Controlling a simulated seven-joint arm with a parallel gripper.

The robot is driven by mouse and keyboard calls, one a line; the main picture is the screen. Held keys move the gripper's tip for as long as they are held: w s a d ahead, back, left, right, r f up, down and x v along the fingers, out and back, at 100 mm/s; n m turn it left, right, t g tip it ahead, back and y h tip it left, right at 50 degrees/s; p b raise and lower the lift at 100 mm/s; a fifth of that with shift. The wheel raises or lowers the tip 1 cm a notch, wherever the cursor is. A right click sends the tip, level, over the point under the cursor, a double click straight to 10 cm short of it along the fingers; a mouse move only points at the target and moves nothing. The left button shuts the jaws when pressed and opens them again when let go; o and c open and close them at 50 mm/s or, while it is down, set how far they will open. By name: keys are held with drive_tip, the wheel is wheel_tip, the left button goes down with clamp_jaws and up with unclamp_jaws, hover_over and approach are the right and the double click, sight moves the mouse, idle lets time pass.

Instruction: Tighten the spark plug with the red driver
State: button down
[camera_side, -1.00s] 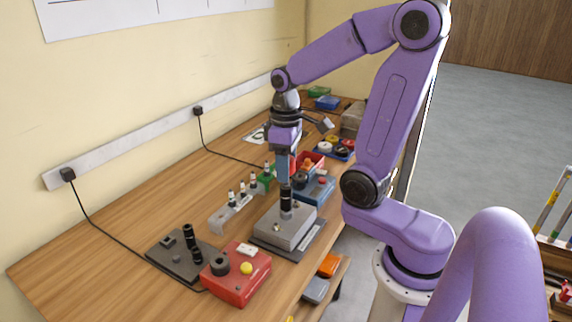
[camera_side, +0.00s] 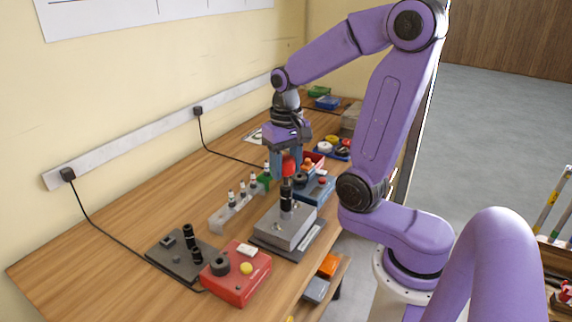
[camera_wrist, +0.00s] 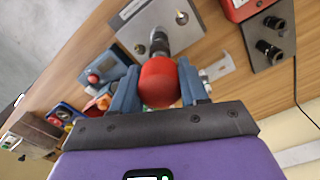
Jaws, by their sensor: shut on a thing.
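My gripper (camera_side: 289,164) is shut on the red handle of the red driver (camera_side: 289,168), with one blue-grey finger on each side. The driver stands upright, its black socket end (camera_side: 286,199) down over the grey metal block (camera_side: 273,231). In the wrist view, my gripper (camera_wrist: 155,85) holds the round red driver handle (camera_wrist: 158,84), and the dark shaft points at the grey block (camera_wrist: 133,28). The spark plug under the socket is hidden, so I cannot tell how deep it sits.
A metal rack (camera_side: 217,223) with several small white-and-black plugs stands left of the block. A red box (camera_side: 240,288) with a yellow button and a dark plate (camera_side: 176,264) with black sockets are nearer the camera. A blue box (camera_side: 325,192) stands close behind the block.

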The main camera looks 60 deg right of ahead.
idle(0.3)
drive_tip(key=m, duration=0.3)
drive_tip(key=shift+m, duration=0.3)
drive_tip(key=m, duration=0.4)
drive_tip(key=shift+m, duration=0.4)
drive_tip(key=m, duration=0.7)
